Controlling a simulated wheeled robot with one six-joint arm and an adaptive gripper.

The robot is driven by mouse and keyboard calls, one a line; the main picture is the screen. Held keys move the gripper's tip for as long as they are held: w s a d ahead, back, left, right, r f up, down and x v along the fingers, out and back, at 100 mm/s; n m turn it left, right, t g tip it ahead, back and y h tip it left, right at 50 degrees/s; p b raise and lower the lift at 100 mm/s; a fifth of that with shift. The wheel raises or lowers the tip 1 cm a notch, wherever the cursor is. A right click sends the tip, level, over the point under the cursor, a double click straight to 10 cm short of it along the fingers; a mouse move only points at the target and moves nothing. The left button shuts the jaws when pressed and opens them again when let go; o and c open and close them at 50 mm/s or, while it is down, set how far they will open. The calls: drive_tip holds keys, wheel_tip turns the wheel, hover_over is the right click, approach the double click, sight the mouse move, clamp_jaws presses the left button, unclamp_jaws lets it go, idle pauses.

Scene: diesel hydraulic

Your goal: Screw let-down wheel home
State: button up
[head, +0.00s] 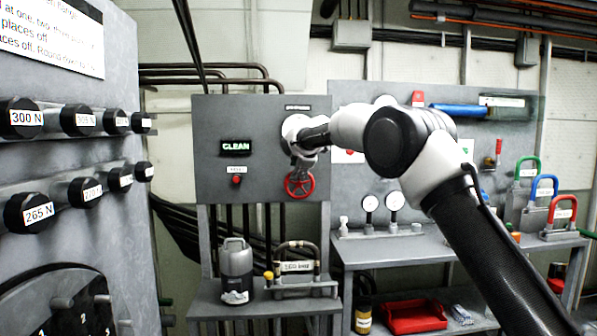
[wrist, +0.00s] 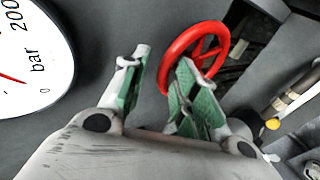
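The red let-down wheel (head: 299,184) is a spoked handwheel low on the grey panel, just below my gripper (head: 304,156). In the wrist view the wheel (wrist: 171,58) shows beyond the fingertips, up and to the right. My gripper (wrist: 163,57) is open there, with green-padded fingers apart and nothing between them. The right finger overlaps the lower part of the wheel in that view. I cannot tell whether it touches; no grip on the rim shows. The wheel's stem is not clearly visible.
A round pressure gauge (wrist: 30,50) is close on the left in the wrist view. The panel (head: 225,120) bears a lit "CLEAN" display (head: 236,147) and a red button (head: 236,180). Below stand a grey canister (head: 236,266) and a handled block (head: 297,267). A knobbed cabinet stands left.

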drive_tip(key=shift+f, duration=0.15)
drive_tip(key=v, duration=1.2)
